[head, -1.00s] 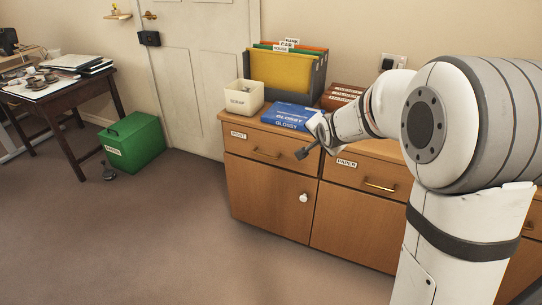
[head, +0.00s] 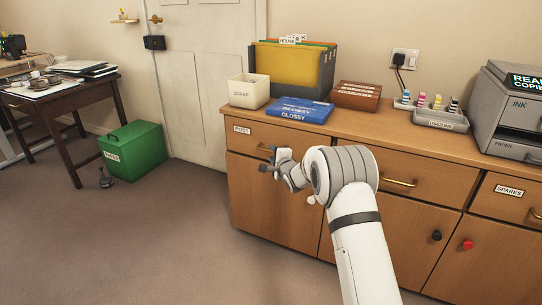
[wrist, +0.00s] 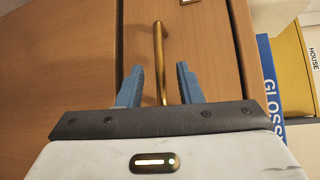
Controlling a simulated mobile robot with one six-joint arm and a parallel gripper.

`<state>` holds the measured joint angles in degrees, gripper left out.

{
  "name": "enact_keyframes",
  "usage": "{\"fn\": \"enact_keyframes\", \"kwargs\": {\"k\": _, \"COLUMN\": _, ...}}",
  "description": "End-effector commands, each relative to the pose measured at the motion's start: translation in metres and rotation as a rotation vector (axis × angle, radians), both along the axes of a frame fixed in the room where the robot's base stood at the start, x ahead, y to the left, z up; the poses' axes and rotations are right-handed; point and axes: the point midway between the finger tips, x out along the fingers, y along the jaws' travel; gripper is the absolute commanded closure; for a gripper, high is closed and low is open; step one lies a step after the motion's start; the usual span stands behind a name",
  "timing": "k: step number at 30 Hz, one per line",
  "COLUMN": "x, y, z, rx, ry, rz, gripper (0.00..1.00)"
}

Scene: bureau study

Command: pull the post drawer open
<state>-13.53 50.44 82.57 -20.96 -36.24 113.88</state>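The post drawer (head: 247,145) is the top left drawer of the wooden sideboard, with a label reading POST, and its front looks flush and shut. Its brass bar handle (wrist: 159,60) shows in the wrist view, running between the two blue fingers of my gripper (wrist: 160,85). The fingers are open, with a gap on each side of the handle. In the head view my gripper (head: 268,160) is in front of the drawer at handle height, and hides part of the handle.
A cupboard door with a white knob (head: 311,200) lies below the drawer. On the sideboard top stand a scrap bin (head: 248,92), a blue GLOSSY box (head: 299,110) and a file holder (head: 318,82). The floor (head: 150,240) in front at left is clear.

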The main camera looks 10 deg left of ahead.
Motion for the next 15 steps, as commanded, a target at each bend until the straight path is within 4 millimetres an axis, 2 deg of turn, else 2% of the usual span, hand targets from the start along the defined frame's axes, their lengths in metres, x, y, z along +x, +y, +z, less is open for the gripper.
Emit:
{"fn": "enact_keyframes", "kwargs": {"k": 6, "x": 0.024, "y": 0.011, "z": -0.006, "rx": -0.001, "ry": -0.001, "rz": -0.001, "gripper": 0.67}}
{"fn": "enact_keyframes", "kwargs": {"k": 15, "x": 0.035, "y": 0.016, "z": -0.006, "rx": -0.003, "ry": 0.0, "rz": -0.002, "gripper": 0.67}}
